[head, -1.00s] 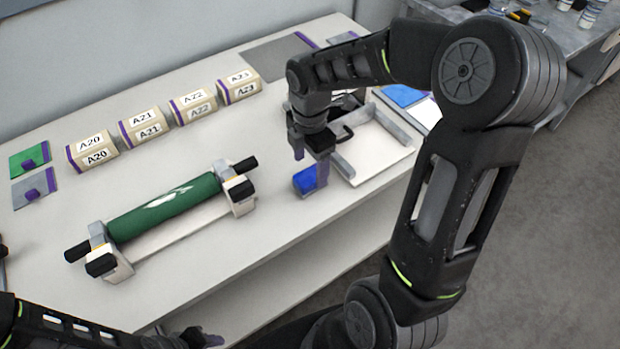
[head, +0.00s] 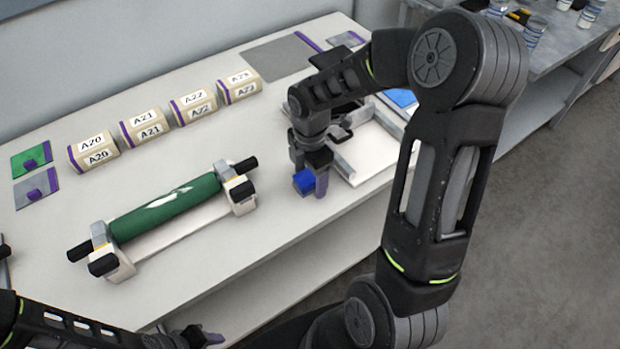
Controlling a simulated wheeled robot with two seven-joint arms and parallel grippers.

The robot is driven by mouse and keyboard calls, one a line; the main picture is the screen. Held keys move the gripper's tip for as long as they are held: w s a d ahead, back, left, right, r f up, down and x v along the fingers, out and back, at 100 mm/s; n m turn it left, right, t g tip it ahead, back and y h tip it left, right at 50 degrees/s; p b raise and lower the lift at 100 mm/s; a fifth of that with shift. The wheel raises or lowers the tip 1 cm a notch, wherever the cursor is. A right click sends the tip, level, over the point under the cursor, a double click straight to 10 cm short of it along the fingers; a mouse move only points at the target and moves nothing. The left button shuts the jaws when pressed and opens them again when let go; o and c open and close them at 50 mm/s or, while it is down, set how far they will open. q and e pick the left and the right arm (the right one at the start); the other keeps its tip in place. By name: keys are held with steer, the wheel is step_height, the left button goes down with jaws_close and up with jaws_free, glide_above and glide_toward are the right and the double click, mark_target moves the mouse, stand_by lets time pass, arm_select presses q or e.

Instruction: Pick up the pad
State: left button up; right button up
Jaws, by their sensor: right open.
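The pad is most likely the small blue block (head: 303,182) on the white table, right of the green roll. My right gripper (head: 309,186) points down over it, its purple-tipped fingers open. One finger stands on the right side of the block; the far finger is partly hidden behind the wrist. I cannot tell whether the fingers touch the block. My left gripper (head: 205,338) shows only in part at the bottom edge, away from the block; its jaw state is unclear.
A green roll (head: 165,207) lies in a cradle left of the block. A white tray (head: 372,152) stands just right of my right gripper. Labelled boxes (head: 143,126) line the back. A green card (head: 32,160) lies far left. The table front edge is near.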

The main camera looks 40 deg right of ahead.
steer(key=c, duration=1.5)
